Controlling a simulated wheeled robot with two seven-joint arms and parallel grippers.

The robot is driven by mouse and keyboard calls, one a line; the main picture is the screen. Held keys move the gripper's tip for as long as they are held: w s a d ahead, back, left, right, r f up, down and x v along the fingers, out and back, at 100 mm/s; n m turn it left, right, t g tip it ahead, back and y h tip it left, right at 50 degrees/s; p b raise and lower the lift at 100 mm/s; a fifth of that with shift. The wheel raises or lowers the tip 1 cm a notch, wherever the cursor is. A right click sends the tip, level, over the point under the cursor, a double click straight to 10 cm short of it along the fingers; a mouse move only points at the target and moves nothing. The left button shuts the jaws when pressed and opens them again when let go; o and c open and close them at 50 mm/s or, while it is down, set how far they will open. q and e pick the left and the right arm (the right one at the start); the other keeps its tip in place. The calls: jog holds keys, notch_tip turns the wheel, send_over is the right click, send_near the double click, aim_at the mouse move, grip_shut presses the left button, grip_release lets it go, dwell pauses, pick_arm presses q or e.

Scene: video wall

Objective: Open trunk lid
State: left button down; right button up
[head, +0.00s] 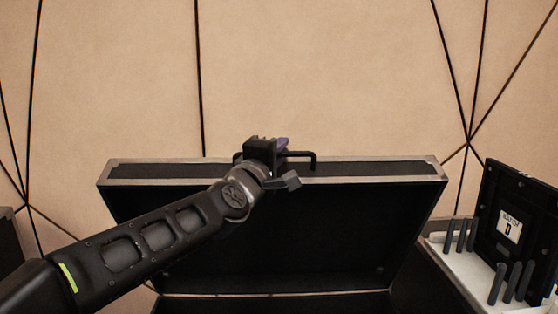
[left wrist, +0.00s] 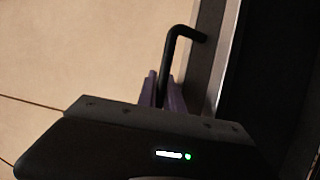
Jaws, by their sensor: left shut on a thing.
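The trunk lid (head: 390,172) is raised and tilted up, a black panel with a grey metal rim, with its dark inner face towards me in the head view. A black bar handle (head: 313,158) sticks out from the lid's top edge; it also shows in the left wrist view (left wrist: 171,50). My left gripper (head: 281,146) is at the top edge of the lid, its purple fingers shut on the handle. In the left wrist view the fingers (left wrist: 162,92) stand either side of the bar. The trunk body (head: 270,300) shows only as a strip at the bottom. My right gripper is not in view.
A white rack (head: 475,277) with dark upright pegs stands at the right, holding a black panel (head: 520,225) labelled "BATCH D". A dark case edge (head: 10,245) shows at the far left. A beige wall with black lines stands behind the lid.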

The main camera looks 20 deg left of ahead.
pick_arm(q)
jog(key=shift+s+d+f+b, duration=0.4)
jog(key=shift+s+f, duration=0.05)
jog(key=shift+s, duration=0.25)
jog(key=shift+s+d+r+t, duration=0.2)
jog(key=shift+s+t, duration=0.1)
jog(key=shift+s, duration=0.1)
jog(key=c, duration=1.5)
grip_release()
jog(key=s+f, duration=0.1)
jog(key=s, duration=0.6)
jog(key=shift+s+d, duration=0.15)
jog(key=shift+s, duration=0.2)
